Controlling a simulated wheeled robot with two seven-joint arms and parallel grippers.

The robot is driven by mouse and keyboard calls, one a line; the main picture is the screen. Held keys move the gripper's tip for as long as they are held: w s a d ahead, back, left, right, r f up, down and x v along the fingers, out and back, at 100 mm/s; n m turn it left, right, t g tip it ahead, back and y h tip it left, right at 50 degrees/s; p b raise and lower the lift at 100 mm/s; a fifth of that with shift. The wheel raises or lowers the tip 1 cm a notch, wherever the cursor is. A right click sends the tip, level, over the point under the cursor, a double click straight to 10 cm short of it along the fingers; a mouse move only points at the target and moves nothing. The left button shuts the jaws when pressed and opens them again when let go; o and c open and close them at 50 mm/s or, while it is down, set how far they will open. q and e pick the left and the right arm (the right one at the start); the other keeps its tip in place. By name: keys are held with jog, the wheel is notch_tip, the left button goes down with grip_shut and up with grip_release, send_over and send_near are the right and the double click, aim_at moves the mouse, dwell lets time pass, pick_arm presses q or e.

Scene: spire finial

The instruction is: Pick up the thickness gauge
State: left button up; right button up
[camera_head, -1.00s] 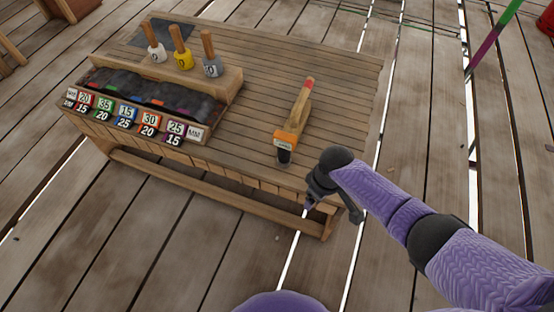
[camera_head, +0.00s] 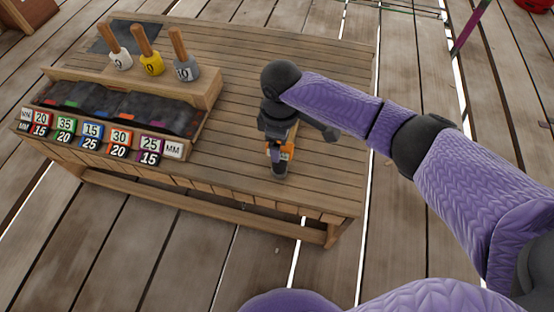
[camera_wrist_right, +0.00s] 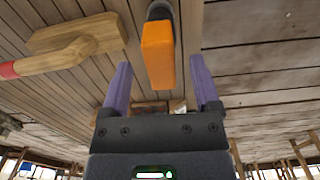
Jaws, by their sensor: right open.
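An orange and black handheld device, which looks like the thickness gauge (camera_head: 287,153), lies on the slatted wooden table near its front edge. My right gripper (camera_head: 277,158) is above it in the head view and hides much of it. In the right wrist view the gauge's orange body (camera_wrist_right: 158,52) shows between and beyond the two purple fingers of the open right gripper (camera_wrist_right: 160,70), with its black end at the top. I cannot tell whether the fingers touch it. My left gripper is not in view.
A wooden tool with a red handle end (camera_wrist_right: 75,45) lies beside the gauge. The table (camera_head: 235,150) also bears a divided tray (camera_head: 120,105) with numbered tags at left and three wooden-handled stamps (camera_head: 150,62) behind it. The table's right part is clear.

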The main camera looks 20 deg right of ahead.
notch_tip(320, 180, down, 3)
jog(key=shift+r+b, duration=0.2)
jog(key=shift+b, duration=0.1)
jog(key=shift+r, duration=0.35)
grip_shut()
